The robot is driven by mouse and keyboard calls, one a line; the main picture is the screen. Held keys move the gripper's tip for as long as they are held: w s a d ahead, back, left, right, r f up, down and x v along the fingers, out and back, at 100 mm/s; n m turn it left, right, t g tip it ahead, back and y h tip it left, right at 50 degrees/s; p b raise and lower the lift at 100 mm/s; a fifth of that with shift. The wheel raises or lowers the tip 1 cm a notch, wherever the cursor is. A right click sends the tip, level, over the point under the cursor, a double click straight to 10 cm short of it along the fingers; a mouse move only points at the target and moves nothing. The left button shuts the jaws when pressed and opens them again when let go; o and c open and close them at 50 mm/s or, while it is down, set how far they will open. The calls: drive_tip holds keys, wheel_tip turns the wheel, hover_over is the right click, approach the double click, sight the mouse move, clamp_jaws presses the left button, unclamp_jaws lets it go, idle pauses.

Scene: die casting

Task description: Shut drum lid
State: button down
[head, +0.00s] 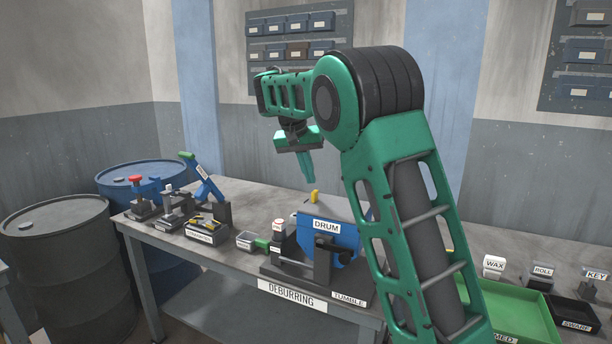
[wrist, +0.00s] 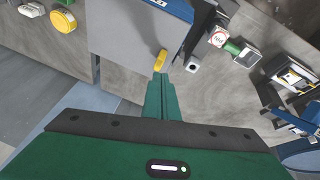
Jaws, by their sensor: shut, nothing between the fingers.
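The blue drum (head: 345,238) labelled DRUM sits in a dark stand on the bench; part of its blue side shows in the wrist view (wrist: 172,8). A flat grey plate, which looks like its lid (wrist: 130,35), lies at the drum's top; I cannot tell whether it is fully seated. A small yellow tab (head: 315,196) stands at the plate's edge and shows in the wrist view (wrist: 160,60). My gripper (head: 308,176) is shut and empty, pointing down above the tab. In the wrist view my fingertips (wrist: 159,77) appear just beside the tab; contact is not clear.
A TUMBLE base (head: 350,299) carries the drum on the DEBURRING bench. Left of it stand small fixtures, a blue lever (head: 211,187) and a small green-handled item (head: 262,244). A green tray (head: 505,312) lies to the right. Drums (head: 65,260) stand on the floor at left.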

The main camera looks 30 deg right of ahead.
drive_tip(key=shift+r, duration=0.3)
drive_tip(key=w+a+r, duration=0.4)
drive_tip(key=a+r, duration=0.3)
drive_tip(key=a, duration=0.1)
drive_tip(key=shift+w+r, duration=0.15)
drive_tip(key=shift+w, duration=0.05)
drive_tip(key=s+d+f+g+y, duration=0.1)
drive_tip(key=s+d+f, duration=0.2)
drive_tip(key=s+d, duration=0.6)
drive_tip(key=s+d+f+g+y, duration=0.1)
drive_tip(key=s+d+f, duration=0.2)
drive_tip(key=s+d, duration=0.65)
drive_tip(key=s+a+f, duration=0.3)
drive_tip(key=s+f, duration=0.2)
drive_tip(key=s, duration=0.6)
drive_tip(key=s+a+f+n+y, duration=0.1)
drive_tip(key=s+a+f, duration=0.2)
drive_tip(key=s+f, duration=0.3)
drive_tip(key=s+a+f+y, duration=0.1)
drive_tip(key=s+a+f, duration=0.3)
drive_tip(key=s, duration=1.1)
wheel_tip(320, 180, down, 2)
drive_tip(key=shift+s+f, duration=0.1)
drive_tip(key=shift+s, duration=0.3)
drive_tip(key=shift+a, duration=0.1)
